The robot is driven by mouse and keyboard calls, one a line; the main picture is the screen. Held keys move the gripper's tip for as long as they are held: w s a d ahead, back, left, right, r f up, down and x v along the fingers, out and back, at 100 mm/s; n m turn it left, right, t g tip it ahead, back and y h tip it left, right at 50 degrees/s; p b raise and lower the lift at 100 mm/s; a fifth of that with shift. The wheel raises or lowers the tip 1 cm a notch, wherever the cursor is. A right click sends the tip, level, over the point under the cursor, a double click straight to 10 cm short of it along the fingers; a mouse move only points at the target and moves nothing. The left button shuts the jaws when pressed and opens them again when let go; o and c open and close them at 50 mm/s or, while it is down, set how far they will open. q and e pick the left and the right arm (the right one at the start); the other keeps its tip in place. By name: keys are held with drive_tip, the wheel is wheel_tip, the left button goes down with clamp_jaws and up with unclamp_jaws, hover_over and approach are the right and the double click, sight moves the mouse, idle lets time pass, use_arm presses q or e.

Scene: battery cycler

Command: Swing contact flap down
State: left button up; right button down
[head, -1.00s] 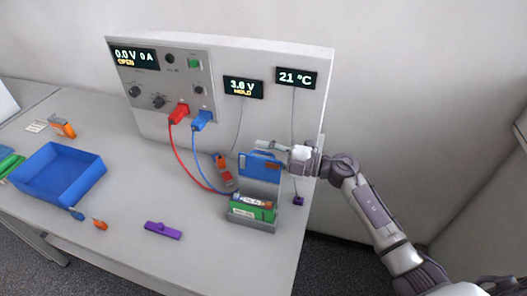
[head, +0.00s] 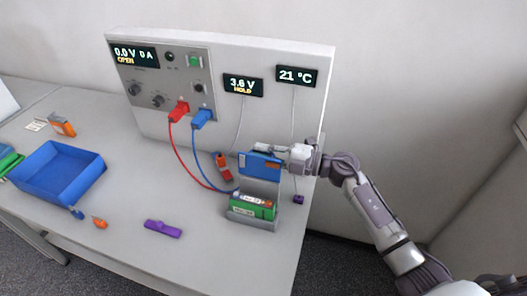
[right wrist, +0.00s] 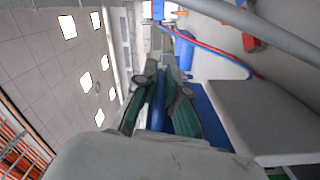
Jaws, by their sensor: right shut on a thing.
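The blue contact flap (head: 258,165) stands raised at the back of the cell holder (head: 253,221), in the middle right of the head view. A green battery cell (head: 250,210) lies in the holder below it. My right gripper (head: 272,149) reaches in from the right at the flap's upper edge. In the right wrist view its fingers (right wrist: 162,100) are shut on a blue part, which I take as the flap. The exact contact is partly hidden by the fingers. My left gripper is not in view.
Red (head: 177,151) and blue (head: 195,158) leads run from the cycler panel (head: 170,75) to the holder. A orange-red tool (head: 224,170) lies behind it. A purple piece (head: 163,229) and a blue tray (head: 58,172) are to the left. The front table edge is clear.

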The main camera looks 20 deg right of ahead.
sight(270, 161)
drive_tip(key=n, duration=0.1)
drive_tip(key=s+a+n+b, duration=0.1)
drive_tip(key=n, duration=0.1)
drive_tip(key=s+n+b, duration=0.1)
drive_tip(key=n, duration=0.1)
drive_tip(key=shift+s+a+r, duration=0.25)
drive_tip(key=shift+a, duration=0.05)
drive_tip(key=n+b, duration=0.1)
drive_tip(key=s+a+n+b, duration=0.1)
drive_tip(key=n, duration=0.1)
drive_tip(key=s+n+b, duration=0.1)
drive_tip(key=shift+s+a+f+b, duration=0.2)
drive_tip(key=shift+a+b, duration=0.1)
drive_tip(key=shift+b, duration=0.1)
drive_tip(key=n+b, duration=0.1)
drive_tip(key=s+a+n+b, duration=0.1)
drive_tip(key=n, duration=0.1)
drive_tip(key=shift+s+f, duration=0.1)
drive_tip(key=shift+f, duration=0.3)
drive_tip(key=n+b, duration=0.2)
drive_tip(key=s+f+n+b, duration=0.1)
drive_tip(key=shift+s+a+f+n+b, duration=0.2)
drive_tip(key=shift+a+n+b, duration=0.2)
drive_tip(key=shift+s+a+f+n+b, duration=0.25)
drive_tip(key=shift+f+n+b, duration=0.1)
drive_tip(key=shift+n+b, duration=0.5)
drive_tip(key=shift+s+a+f+n+b, duration=0.1)
drive_tip(key=shift+s+f+n+b, duration=0.2)
drive_tip(key=shift+n+b, duration=0.5)
drive_tip(key=shift+f, duration=0.1)
